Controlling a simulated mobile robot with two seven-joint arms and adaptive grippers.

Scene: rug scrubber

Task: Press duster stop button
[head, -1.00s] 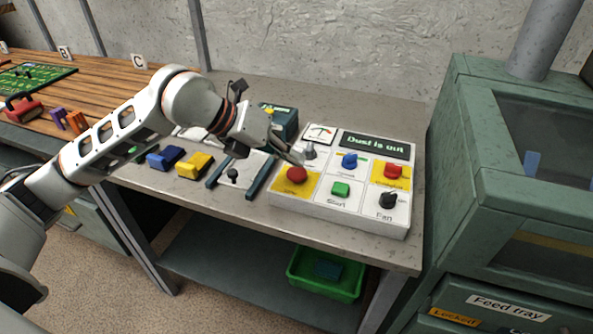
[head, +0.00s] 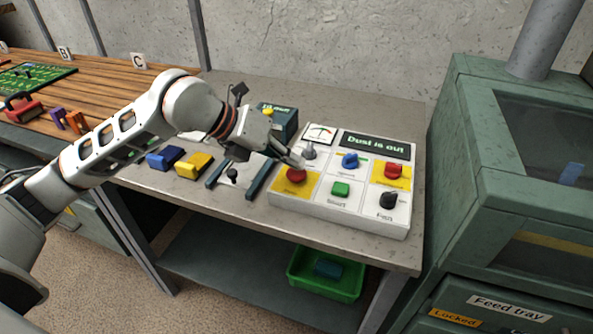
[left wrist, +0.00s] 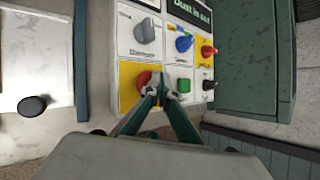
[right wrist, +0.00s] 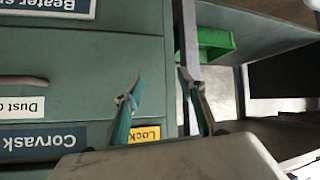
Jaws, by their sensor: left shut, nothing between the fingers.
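The control panel (head: 285,199) is a white box at the table's right end; its display (head: 375,146) reads "Dust is out". A round red button (head: 296,174) on a yellow square sits at the panel's lower left; its label is unreadable. My left gripper (head: 299,163) is shut and empty, its tips at the button's far edge. In the left wrist view the fingertips (left wrist: 161,92) partly cover the red button (left wrist: 144,79); contact cannot be told. My right gripper (right wrist: 158,89) is open and empty in front of a green cabinet (right wrist: 80,55).
The panel also has a green button (head: 340,189), a blue knob (head: 349,160), a red knob (head: 394,171) on yellow, a black knob (head: 388,199) and a grey knob (head: 309,151). A green machine (head: 455,130) stands to the right. Blue (head: 165,159) and yellow (head: 194,165) blocks lie left.

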